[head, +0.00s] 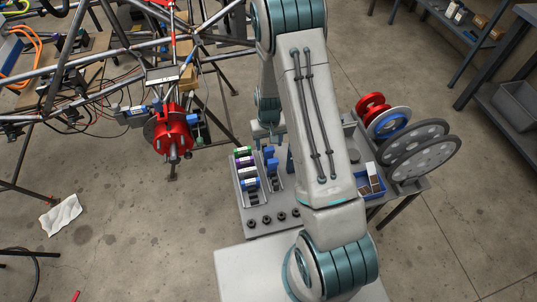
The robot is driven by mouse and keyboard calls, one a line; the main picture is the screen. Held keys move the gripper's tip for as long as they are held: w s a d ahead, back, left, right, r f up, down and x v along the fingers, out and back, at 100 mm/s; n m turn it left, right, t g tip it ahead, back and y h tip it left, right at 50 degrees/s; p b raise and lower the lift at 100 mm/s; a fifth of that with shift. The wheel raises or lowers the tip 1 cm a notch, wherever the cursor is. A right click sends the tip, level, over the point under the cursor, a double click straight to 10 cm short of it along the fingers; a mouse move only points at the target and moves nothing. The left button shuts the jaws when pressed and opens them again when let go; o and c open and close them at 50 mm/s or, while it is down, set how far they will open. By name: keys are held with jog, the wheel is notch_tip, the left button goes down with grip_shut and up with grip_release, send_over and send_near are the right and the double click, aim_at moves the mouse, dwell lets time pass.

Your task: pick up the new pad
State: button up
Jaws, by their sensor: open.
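My gripper (271,139) shows only in part in the head view, at the left side of my large arm link, above the back of the grey work cart. It is open, and its fingertips are small and partly hidden. A blue bin (371,193) on the right of the cart holds small brown and dark pad-like pieces (372,183). I cannot tell which of them is the new pad. My gripper is apart from this bin, to its left and farther back. My arm covers the middle of the cart.
A grey rack (250,198) with coloured blocks stands on the cart's left, with several dark knobs in front. The tube chassis with a red hub (172,132) is at the left.

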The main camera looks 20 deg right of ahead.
aim_at(269, 152)
jog(key=shift+s+f+p, duration=0.2)
jog(key=shift+f+p, duration=0.45)
jog(key=shift+f, duration=2.2)
jog(key=c, duration=1.1)
